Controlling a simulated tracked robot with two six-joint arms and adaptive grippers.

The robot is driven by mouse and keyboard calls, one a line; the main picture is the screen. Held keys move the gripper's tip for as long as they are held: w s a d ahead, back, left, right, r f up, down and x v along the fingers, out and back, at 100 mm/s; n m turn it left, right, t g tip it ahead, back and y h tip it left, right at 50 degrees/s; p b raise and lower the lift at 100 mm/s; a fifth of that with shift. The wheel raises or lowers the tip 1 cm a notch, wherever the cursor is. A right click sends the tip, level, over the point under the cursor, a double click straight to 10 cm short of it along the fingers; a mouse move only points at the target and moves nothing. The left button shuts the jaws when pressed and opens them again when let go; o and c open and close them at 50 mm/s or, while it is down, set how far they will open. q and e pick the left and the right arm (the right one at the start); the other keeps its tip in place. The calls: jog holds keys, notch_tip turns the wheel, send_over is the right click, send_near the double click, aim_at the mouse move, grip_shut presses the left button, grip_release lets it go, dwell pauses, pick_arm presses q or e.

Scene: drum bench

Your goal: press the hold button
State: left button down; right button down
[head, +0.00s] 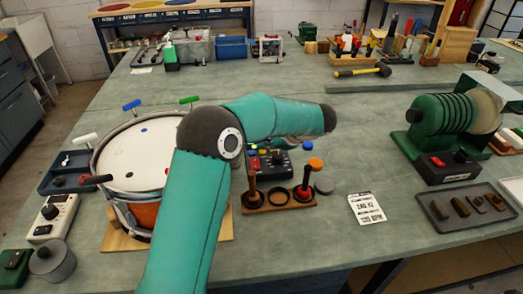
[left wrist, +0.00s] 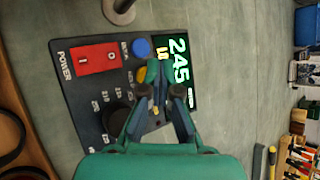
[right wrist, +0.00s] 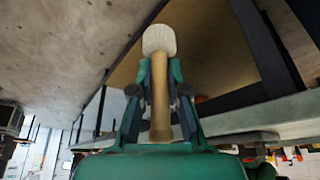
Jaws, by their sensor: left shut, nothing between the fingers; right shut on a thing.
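The tuner-like control box (left wrist: 85,95) has a red power switch (left wrist: 96,59), a blue button (left wrist: 141,47), a yellow button (left wrist: 141,75), a dark knob (left wrist: 117,119) and a lit display (left wrist: 181,68) reading 245. I cannot read the button labels surely. My left gripper (left wrist: 163,72) is shut and empty over the box, its tips overlapping the yellow button's edge and the display; I cannot tell whether they touch. In the head view the box (head: 279,170) is partly behind my left arm. My right gripper (right wrist: 160,80) is shut on a wooden-handled mallet with a pale head (right wrist: 159,39).
A drum (head: 135,155) stands left of the box. A wooden holder (head: 282,205) with two upright tools is in front of it. A white card (head: 366,208), a grey tray (head: 440,210) and a green machine (head: 440,125) lie to the right. The bench middle is clear.

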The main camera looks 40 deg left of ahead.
aim_at(264, 153)
pick_arm(q)
jog(key=shift+s+f, duration=0.1)
jog(key=shift+f, duration=0.25)
pick_arm(e)
jog(key=shift+f, duration=0.25)
pick_arm(q)
jog(key=shift+f, duration=0.1)
dwell(0.3)
jog(key=shift+r, duration=0.55)
pick_arm(e)
jog(key=shift+r, duration=0.45)
pick_arm(q)
jog(key=shift+r+p, duration=0.1)
jog(key=shift+p, duration=0.2)
